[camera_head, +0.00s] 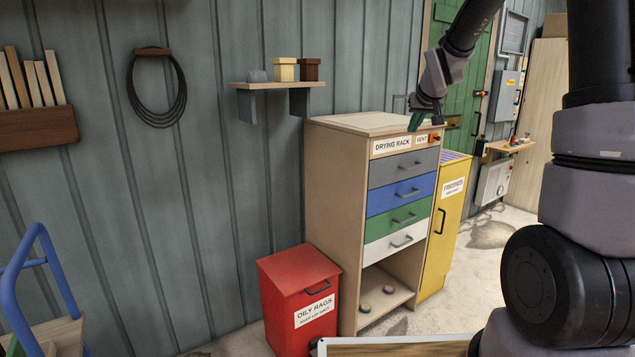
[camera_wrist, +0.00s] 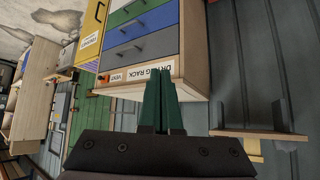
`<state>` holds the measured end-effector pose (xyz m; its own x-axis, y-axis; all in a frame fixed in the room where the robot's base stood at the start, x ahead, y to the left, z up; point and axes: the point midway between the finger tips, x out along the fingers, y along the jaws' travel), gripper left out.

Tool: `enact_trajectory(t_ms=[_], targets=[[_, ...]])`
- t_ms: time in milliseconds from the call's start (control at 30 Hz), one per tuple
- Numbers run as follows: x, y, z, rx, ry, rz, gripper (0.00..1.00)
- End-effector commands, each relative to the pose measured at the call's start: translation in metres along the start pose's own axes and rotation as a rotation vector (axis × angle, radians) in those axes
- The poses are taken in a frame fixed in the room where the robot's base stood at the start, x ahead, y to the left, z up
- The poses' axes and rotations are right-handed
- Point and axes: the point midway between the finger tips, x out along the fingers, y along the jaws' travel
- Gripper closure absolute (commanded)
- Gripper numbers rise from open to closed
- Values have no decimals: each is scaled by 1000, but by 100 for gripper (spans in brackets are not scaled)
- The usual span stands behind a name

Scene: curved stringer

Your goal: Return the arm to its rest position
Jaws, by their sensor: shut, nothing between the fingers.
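My gripper (camera_head: 416,121) is at the end of my arm, which comes in from the right in the head view. It shows in front of the top right part of the drying rack cabinet (camera_head: 312,195), by the VENT label. In the wrist view my gripper (camera_wrist: 160,78) has its two green fingers together, with nothing between them. The wrist view is turned, and the fingertips overlap the cabinet's top edge and the DRYING RACK label (camera_wrist: 152,74). I cannot tell whether the fingers touch the cabinet.
A red oily rags bin (camera_head: 290,282) stands left of the cabinet and a yellow cabinet (camera_head: 446,225) right of it. A wall shelf (camera_head: 277,85) holds small boxes. A blue-railed cart (camera_head: 45,240) is at the lower left. The cabinet's drawers look shut.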

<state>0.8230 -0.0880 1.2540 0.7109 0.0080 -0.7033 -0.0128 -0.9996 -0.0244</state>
Motion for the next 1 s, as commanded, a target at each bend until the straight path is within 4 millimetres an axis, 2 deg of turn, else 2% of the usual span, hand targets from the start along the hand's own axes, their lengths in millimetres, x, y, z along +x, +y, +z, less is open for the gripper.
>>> enact_trajectory(t_ms=[33,200,367,500,600,733,833,1000], targets=[[-31,0,3,26,-4,4,100],[-117,0,33,121,-49,4,100],[-188,-5,76,212,-93,-15,100],[-241,-12,120,290,-132,-47,100],[-269,-18,151,337,-159,-73,100],[-292,-24,180,379,-185,-102,100],[-300,-27,193,394,-197,-115,100],[-303,-28,199,402,-205,-121,100]])
